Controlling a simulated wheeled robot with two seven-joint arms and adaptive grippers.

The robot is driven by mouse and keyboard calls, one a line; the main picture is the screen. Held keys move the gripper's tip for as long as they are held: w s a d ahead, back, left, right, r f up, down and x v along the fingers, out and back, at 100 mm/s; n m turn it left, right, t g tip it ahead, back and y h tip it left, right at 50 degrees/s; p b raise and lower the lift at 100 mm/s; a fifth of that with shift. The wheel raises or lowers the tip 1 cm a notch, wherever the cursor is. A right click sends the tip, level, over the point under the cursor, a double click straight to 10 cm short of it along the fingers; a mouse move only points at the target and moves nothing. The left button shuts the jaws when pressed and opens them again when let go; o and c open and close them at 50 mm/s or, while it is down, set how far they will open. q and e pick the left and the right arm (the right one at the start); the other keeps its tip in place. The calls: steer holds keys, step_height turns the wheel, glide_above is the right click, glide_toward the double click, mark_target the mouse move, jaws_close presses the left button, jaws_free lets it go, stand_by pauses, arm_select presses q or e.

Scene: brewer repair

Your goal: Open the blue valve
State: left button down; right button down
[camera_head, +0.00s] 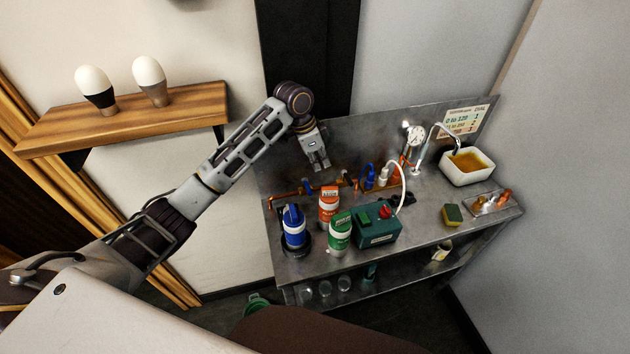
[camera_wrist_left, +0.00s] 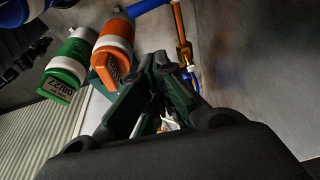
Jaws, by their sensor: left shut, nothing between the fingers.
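In the head view, a copper pipe (camera_head: 287,197) runs along the back of the steel bench, with a small blue handle (camera_head: 305,186) on it. A second blue fitting (camera_head: 369,177) stands farther right; I cannot tell for sure which is the blue valve. My left gripper (camera_head: 319,168) points down just above the pipe, between these blue parts. It is shut and empty, apart from both. In the left wrist view, the dark fingers (camera_wrist_left: 163,62) show beside a blue part (camera_wrist_left: 150,6) and a copper-coloured pipe piece (camera_wrist_left: 180,25). My right gripper is not in view.
Blue (camera_head: 294,232), orange (camera_head: 328,207) and green (camera_head: 340,235) canisters stand in front of the pipe. A wooden shelf (camera_head: 130,120) is at left.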

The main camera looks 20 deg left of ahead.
mark_target(307, 187)
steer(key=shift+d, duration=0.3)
arm_select(q)
steer(key=shift+f, duration=0.1)
